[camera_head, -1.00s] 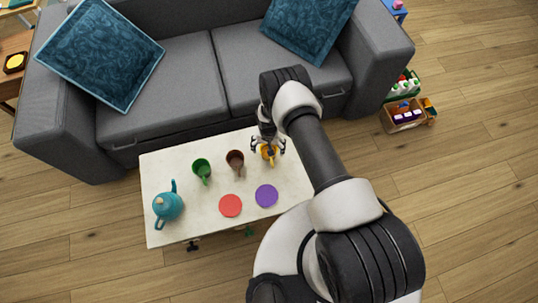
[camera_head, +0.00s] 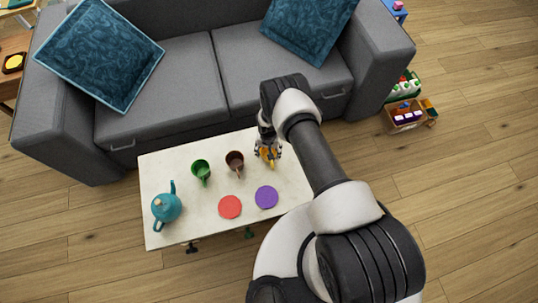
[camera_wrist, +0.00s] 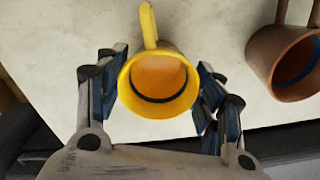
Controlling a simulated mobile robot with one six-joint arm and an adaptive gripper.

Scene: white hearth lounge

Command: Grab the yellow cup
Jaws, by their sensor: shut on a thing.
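The yellow cup (camera_wrist: 135,98) shows its open mouth and orange inside in the wrist view, with its handle pointing up in the picture. In the head view the cup (camera_head: 268,160) stands on the white table (camera_head: 215,240), mostly hidden by my gripper. My gripper (camera_wrist: 162,92) is shut on the cup, one finger on each side of its body. It also shows in the head view (camera_head: 267,153), above the table's right part. I cannot tell whether the cup is clear of the tabletop.
A brown cup (camera_head: 235,160) stands just left of my gripper, a green cup (camera_head: 201,170) farther left. A teal teapot (camera_head: 166,208) stands at the table's left end. Red (camera_head: 230,207) and purple (camera_head: 266,197) discs lie in front. A grey sofa (camera_head: 165,95) is behind.

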